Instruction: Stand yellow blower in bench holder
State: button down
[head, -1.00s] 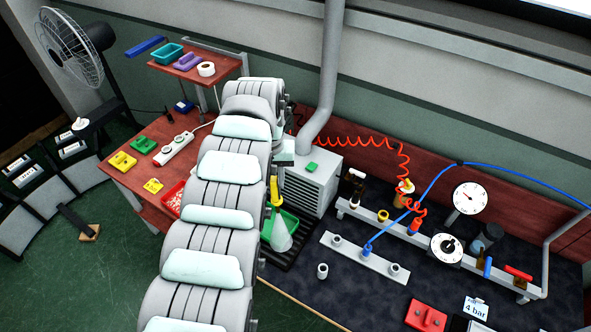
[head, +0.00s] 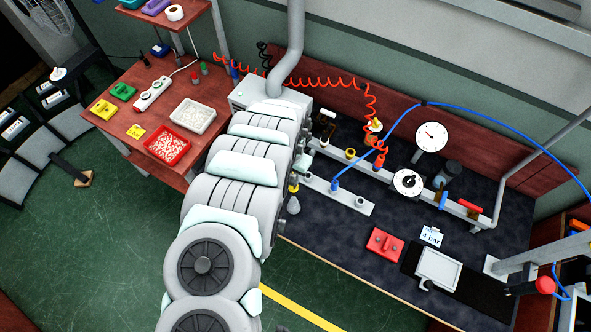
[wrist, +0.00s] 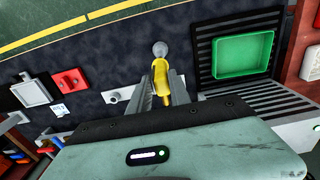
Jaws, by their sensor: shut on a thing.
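The yellow blower (wrist: 161,82) is between the fingers of my gripper (wrist: 162,92) in the wrist view, with its rounded grey end pointing away from the wrist. My gripper is shut on it. In the head view only a little of the blower (head: 293,188) shows beside my arm, its pale end hanging downward; the fingers are hidden there. A pale strip with round sockets (head: 350,199), which looks like the bench holder, lies on the dark bench just right of the blower. Part of this strip (wrist: 113,97) also shows left of my gripper in the wrist view. The blower appears apart from the sockets.
A green tray (wrist: 217,55) stands on a black slatted base right of the gripper in the wrist view. A rail with fittings and gauges (head: 425,195) runs behind the strip. A red block (head: 385,244) and a "4 bar" card (head: 431,236) lie on the bench. Blue and red hoses hang nearby.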

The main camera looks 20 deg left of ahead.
aim_at(292, 183)
jog(key=shift+f+b, duration=1.85)
jog(key=shift+f, duration=1)
jog(key=shift+f+b, duration=2.05)
jog(key=shift+f, duration=1.55)
jog(key=c, duration=1.1)
grip_release()
jog(key=shift+r, duration=0.1)
jog(key=shift+r+b, duration=0.5)
jog(key=shift+r, duration=4.9)
